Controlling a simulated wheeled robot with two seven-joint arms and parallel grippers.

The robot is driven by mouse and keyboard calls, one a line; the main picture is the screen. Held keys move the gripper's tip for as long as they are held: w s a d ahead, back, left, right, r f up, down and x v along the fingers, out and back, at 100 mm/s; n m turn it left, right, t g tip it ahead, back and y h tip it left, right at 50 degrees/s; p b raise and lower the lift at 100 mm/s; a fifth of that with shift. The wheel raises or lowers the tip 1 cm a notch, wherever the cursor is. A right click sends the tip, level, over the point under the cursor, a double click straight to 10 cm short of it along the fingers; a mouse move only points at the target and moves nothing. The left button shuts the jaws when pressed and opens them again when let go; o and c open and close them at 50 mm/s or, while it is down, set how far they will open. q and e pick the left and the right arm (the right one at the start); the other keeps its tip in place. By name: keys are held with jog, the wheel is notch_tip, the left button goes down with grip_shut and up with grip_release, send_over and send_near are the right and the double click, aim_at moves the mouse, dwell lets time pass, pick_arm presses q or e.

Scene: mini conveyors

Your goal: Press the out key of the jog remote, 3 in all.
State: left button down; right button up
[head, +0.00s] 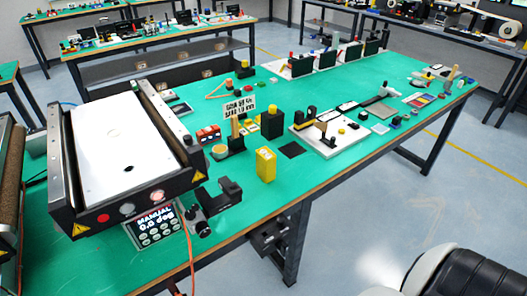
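A dark panel with a display (157,222), which looks like the jog remote, stands at the front edge of the white-topped conveyor in the lower left of the head view. Its screen reads "MANUAL" and "0.0 deg". Several small round keys sit in rows below the screen. The key labels are too small to read, so I cannot tell which is the out key. An orange cable (190,250) runs down beside it.
The mini conveyor (118,135) fills the left of the green table (330,180). A black bracket-like device (222,193) and a dark knob (202,229) stand right of the panel. A yellow block (265,165) stands further right. The green front strip right of it is clear.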

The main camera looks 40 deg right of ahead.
grip_shut()
dwell(1.4)
